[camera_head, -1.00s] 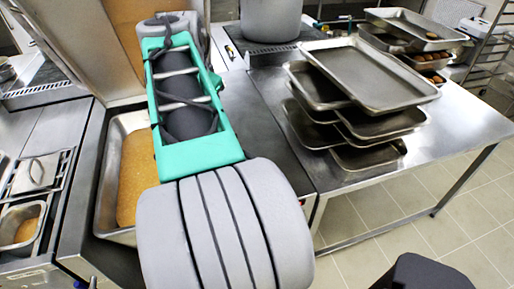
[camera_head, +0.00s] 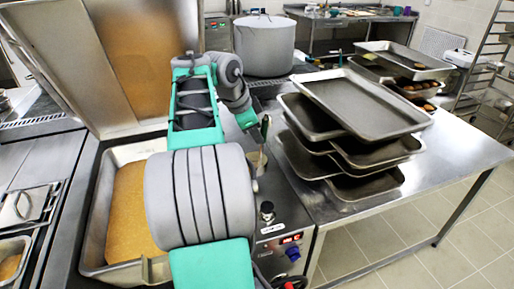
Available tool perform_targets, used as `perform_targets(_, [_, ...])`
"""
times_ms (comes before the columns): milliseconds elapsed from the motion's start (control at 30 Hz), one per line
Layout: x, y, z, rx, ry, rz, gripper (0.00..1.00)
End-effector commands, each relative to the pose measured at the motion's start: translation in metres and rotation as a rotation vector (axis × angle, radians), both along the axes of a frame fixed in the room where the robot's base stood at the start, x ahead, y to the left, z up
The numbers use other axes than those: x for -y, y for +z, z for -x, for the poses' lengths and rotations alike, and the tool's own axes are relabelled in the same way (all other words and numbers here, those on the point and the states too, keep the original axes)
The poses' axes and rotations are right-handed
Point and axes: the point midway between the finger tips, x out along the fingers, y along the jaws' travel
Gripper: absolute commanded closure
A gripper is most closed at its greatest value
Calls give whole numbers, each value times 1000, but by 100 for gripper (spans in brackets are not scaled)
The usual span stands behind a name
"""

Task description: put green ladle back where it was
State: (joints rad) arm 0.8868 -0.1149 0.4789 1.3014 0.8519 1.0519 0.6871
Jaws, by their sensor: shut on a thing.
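My grey and teal arm reaches forward over the left counter. My gripper (camera_head: 260,125) shows small and partly hidden at the arm's far end, above the counter's right side. It is shut on the green ladle, which is too small and too covered to make out clearly. A small pale round vessel or bowl (camera_head: 257,160) shows just below the gripper. I cannot tell whether it is part of the ladle or a separate container.
An open-lidded pan (camera_head: 96,262) with brown contents lies left of my arm. A large grey stockpot (camera_head: 264,48) stands behind. Stacked metal trays (camera_head: 372,103) fill the table at right. A control panel with knobs (camera_head: 285,242) is at the front.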

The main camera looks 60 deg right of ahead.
Motion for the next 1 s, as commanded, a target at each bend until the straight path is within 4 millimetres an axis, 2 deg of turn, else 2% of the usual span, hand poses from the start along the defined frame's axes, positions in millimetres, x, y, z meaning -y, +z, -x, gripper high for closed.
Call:
perform_targets(233, [25, -30, -7, 2, 0, 2, 100])
perform_targets(400, [24, -55, -7, 3, 1, 4, 100])
perform_targets(767, [25, -63, -8, 4, 1, 4, 100])
perform_targets(800, [24, -62, -8, 2, 2, 3, 82])
perform_targets(1000, [24, -62, -8, 2, 2, 3, 65])
